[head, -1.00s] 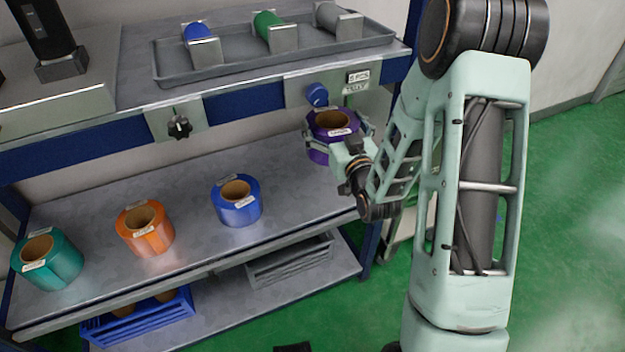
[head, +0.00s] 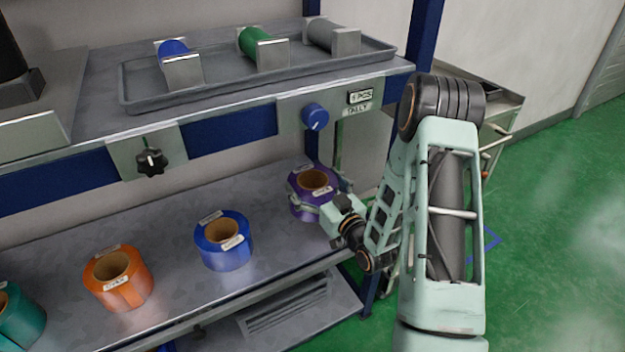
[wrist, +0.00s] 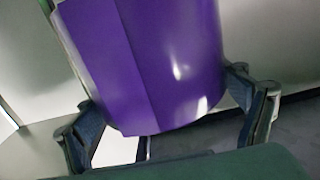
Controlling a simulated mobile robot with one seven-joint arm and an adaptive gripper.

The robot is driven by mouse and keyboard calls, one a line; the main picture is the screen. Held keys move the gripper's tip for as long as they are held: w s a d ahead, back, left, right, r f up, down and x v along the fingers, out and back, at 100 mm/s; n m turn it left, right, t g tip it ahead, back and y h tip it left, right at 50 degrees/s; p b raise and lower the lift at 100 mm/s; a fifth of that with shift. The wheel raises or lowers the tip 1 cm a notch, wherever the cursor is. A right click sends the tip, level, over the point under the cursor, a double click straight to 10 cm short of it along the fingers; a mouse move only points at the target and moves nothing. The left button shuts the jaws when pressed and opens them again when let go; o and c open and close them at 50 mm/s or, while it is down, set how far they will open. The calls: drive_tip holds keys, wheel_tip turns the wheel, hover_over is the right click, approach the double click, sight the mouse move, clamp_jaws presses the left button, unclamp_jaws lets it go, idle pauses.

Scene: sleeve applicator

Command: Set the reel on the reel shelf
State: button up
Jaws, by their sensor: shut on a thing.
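My gripper (head: 322,202) is shut on a purple reel (head: 308,180) with a brown core and a small white label. The reel is upright at the right end of the grey reel shelf (head: 165,245), below the blue knob. I cannot tell whether its underside touches the shelf. In the wrist view the purple reel (wrist: 155,60) fills the middle, with a finger on each side of it. A blue reel (head: 226,252), an orange reel (head: 125,290) and a partly cut-off teal reel (head: 20,320) stand in a row to its left on the shelf.
Above the shelf is a counter with a grey tray (head: 135,95) of several spools. A blue knob (head: 315,117) and a black knob (head: 151,162) stick out of its front. A blue post (head: 425,35) stands at right. A lower shelf (head: 330,312) is underneath.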

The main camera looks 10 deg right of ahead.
sight(306, 184)
drive_tip(key=shift+f+b, duration=0.75)
drive_tip(key=shift+f, duration=1.25)
drive_tip(key=shift+f, duration=0.1)
drive_tip(key=o, duration=1.9)
drive_tip(key=shift+f, duration=0.15)
drive_tip(key=p+v, duration=0.2)
drive_tip(key=v, duration=1)
drive_tip(key=shift+p, duration=0.35)
